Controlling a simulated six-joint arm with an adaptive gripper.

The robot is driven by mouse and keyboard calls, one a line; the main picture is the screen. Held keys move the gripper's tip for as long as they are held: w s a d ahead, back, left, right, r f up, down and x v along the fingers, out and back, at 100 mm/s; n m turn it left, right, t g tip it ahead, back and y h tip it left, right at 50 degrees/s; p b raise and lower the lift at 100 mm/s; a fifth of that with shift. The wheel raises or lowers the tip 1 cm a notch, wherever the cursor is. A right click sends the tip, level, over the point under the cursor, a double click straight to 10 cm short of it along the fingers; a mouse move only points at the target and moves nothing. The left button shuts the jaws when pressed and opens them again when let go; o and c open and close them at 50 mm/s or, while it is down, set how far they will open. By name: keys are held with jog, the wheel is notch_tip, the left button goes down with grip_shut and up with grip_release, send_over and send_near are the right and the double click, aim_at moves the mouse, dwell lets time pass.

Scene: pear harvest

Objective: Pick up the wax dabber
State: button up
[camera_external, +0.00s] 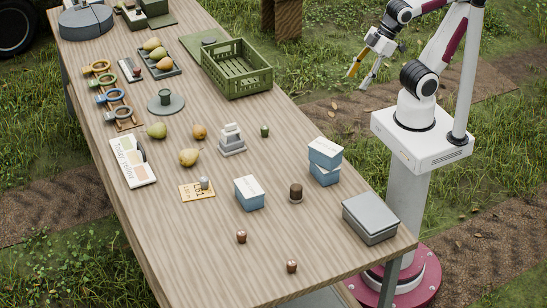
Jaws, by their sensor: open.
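I cannot say for sure which small item is the wax dabber. A slim pale-and-dark item with a reddish part (131,70) lies near the far left, beside the pear tray. My gripper (362,79) is open and empty, with its fingers spread and pointing down. It is off the table's right edge, in the air, apart from everything on the table.
The wooden table (200,258) holds a green crate (236,69), a grey lidded box (370,218), blue-and-white boxes (249,193), a scale-like grey stand (232,140), loose pears (189,157) and two small brown items (241,237). The front left of the table is clear.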

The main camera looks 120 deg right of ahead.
jog(key=w+d+r+n+t+h, duration=0.15)
jog(key=w+d, duration=0.25)
jog(key=w, duration=0.6)
jog(key=w+d+r+n+t+h, duration=0.15)
jog(key=w+d, duration=0.25)
jog(key=w, duration=0.7)
jog(key=w+a+f+n+t+y, duration=0.15)
jog(key=w+f+n+y, duration=0.25)
jog(key=w, duration=0.9)
jog(key=w+a+f+n+y, duration=0.3)
jog(key=w+f, duration=0.1)
jog(key=f, duration=0.3)
jog(key=n+g+y, duration=0.5)
jog(key=g+y, duration=0.2)
jog(key=y, duration=0.2)
send_near(294, 185)
jog(key=w+a, duration=0.1)
jog(key=w+a+f, duration=0.1)
jog(key=shift+a+f, duration=0.3)
jog(key=shift+s+a+f+y, duration=0.1)
jog(key=shift+s+f+y, duration=0.15)
jog(key=shift+s+y, duration=0.2)
jog(key=shift+x, duration=1.25)
